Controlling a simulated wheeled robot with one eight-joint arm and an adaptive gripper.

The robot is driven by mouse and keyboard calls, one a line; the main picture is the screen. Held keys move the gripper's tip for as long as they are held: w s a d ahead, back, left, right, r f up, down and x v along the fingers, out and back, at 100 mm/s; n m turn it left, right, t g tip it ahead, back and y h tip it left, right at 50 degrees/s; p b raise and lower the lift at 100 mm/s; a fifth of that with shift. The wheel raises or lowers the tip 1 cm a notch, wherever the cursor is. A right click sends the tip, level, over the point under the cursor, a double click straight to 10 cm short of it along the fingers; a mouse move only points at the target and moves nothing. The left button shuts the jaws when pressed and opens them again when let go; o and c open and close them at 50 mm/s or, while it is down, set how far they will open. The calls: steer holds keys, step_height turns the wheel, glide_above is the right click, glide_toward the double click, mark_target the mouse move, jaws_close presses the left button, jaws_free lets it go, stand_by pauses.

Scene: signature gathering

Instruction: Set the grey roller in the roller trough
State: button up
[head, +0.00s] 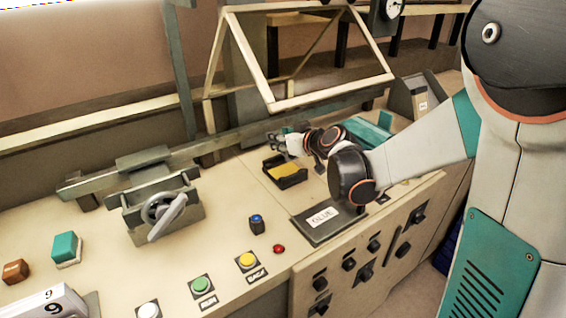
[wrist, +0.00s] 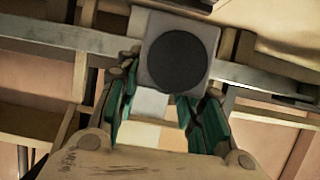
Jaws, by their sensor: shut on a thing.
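My gripper (head: 278,143) is above the bench, just behind and over a small black tray with a yellow inside (head: 286,181). In the wrist view, its green-padded fingers (wrist: 160,102) are closed about a grey piece, which I take to be the grey roller (wrist: 152,104). A grey square block with a dark round face (wrist: 205,35) shows at the fingertips; I cannot tell if it is part of the held piece. In the head view the held piece is too small to make out. I cannot tell for certain which holder is the roller trough.
A dark plate marked GLUE (head: 310,232) lies in front of my arm. A teal object (head: 372,134) is behind it. A slanted wooden frame (head: 262,65) rises behind. Buttons line the front.

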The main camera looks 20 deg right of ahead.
step_height(320, 180, down, 6)
steer(key=shift+w+f+b, duration=0.1)
steer(key=shift+b, duration=0.9)
steer(key=o, duration=0.8)
steer(key=shift+c, duration=0.2)
steer(key=o, duration=0.4)
steer(key=shift+o, duration=0.2)
